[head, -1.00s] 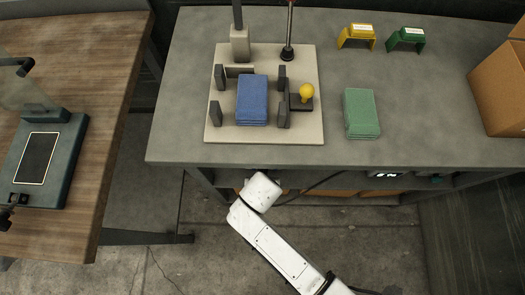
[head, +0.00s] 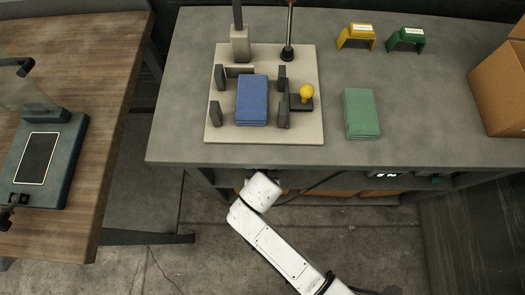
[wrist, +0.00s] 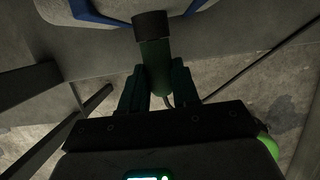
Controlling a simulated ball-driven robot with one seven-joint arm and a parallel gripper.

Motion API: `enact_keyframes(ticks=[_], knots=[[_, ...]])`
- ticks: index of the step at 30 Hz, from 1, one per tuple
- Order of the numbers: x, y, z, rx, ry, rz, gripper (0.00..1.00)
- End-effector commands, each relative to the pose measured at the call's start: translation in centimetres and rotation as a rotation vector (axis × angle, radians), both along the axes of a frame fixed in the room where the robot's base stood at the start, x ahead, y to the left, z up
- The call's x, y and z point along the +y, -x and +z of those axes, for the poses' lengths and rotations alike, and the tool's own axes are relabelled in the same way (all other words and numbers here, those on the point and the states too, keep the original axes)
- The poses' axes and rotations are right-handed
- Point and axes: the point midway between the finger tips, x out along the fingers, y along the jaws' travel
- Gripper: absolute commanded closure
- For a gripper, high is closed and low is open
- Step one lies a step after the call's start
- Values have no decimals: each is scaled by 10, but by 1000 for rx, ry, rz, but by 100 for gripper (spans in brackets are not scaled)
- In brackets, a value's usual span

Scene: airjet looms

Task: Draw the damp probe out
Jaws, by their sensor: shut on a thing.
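In the wrist view my gripper (wrist: 156,82) is shut on a dark green cylinder with a black collar, which looks like the damp probe's handle (wrist: 154,58). The handle stands between the two dark fingers. A thin black cable (wrist: 240,70) runs off to the upper right. Beyond the collar is a pale surface with a blue-edged part (wrist: 90,10); I cannot tell how far the probe sits in anything. In the head view the gripper and probe are hidden below the bench's front edge.
The grey bench (head: 420,120) is above my arm. On it are a beige fixture plate (head: 215,130) holding a blue cloth stack (head: 252,98), a green stack (head: 361,112), yellow (head: 356,37) and green (head: 406,39) brackets and a cardboard box (head: 498,85). A wooden table (head: 105,90) stands left.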

Motion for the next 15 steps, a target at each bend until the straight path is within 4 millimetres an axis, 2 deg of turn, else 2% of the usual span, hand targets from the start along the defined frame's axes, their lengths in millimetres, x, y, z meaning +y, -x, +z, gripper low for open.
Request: enact_keyframes(ticks=[15], knots=[[0, 5, 0, 0, 0, 0, 100]])
